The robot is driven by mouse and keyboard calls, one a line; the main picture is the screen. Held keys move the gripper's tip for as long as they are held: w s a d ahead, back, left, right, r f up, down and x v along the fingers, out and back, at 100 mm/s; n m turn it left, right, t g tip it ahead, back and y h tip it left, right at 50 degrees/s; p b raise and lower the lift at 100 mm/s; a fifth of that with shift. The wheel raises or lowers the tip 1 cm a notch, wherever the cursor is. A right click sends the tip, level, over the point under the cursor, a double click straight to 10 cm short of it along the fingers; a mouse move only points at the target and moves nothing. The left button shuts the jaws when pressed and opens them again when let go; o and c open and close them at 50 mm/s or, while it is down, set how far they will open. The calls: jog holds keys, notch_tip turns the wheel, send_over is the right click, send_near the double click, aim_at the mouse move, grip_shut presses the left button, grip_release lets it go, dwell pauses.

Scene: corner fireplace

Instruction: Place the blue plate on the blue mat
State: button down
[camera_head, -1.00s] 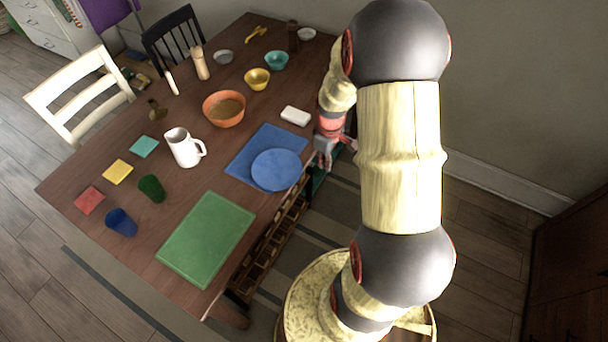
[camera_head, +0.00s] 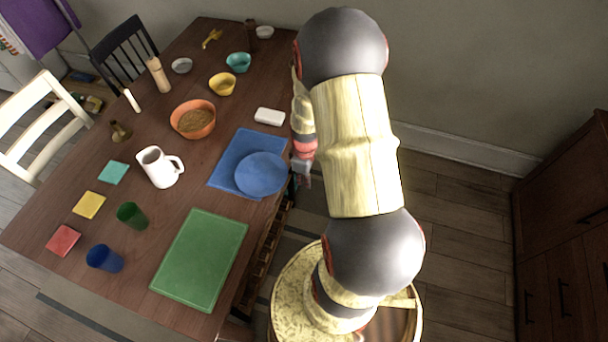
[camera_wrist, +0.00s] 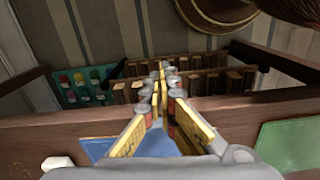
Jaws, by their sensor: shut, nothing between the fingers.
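The blue plate (camera_head: 262,174) lies on the blue mat (camera_head: 233,158) near the table's edge. It covers the mat's lower right part and reaches slightly past the mat's right side. My gripper (camera_head: 303,180) is beside the table edge, just right of the plate and apart from it. In the wrist view my gripper (camera_wrist: 160,85) has its fingers together with nothing between them. Part of the blue mat or plate shows low in that view (camera_wrist: 98,149), partly hidden by my gripper.
A green mat (camera_head: 202,262) lies nearer on the table. A white block (camera_head: 269,116), an orange bowl (camera_head: 193,120), a white jug (camera_head: 160,167) and coloured cups stand around. A wooden rack (camera_wrist: 210,82) shows beyond the table edge in the wrist view.

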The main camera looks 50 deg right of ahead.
aim_at(275, 175)
jog(key=shift+w+a+f+b, duration=0.2)
jog(key=shift+w+f, duration=0.05)
jog(key=shift+w, duration=0.4)
jog(key=shift+w+a+f+b, duration=0.2)
jog(key=shift+w+f, duration=0.1)
jog(key=shift+w, duration=0.3)
jog(key=shift+w+a+f+b, duration=0.15)
jog(key=shift+w+a+f, duration=0.1)
jog(key=shift+w, duration=0.4)
jog(key=w, duration=0.2)
jog(key=w+a, duration=0.1)
jog(key=w, duration=0.1)
jog(key=w+a, duration=0.1)
jog(key=w, duration=0.2)
jog(key=shift+w+a+p, duration=0.1)
jog(key=shift+a+p, duration=0.05)
jog(key=shift+p, duration=0.15)
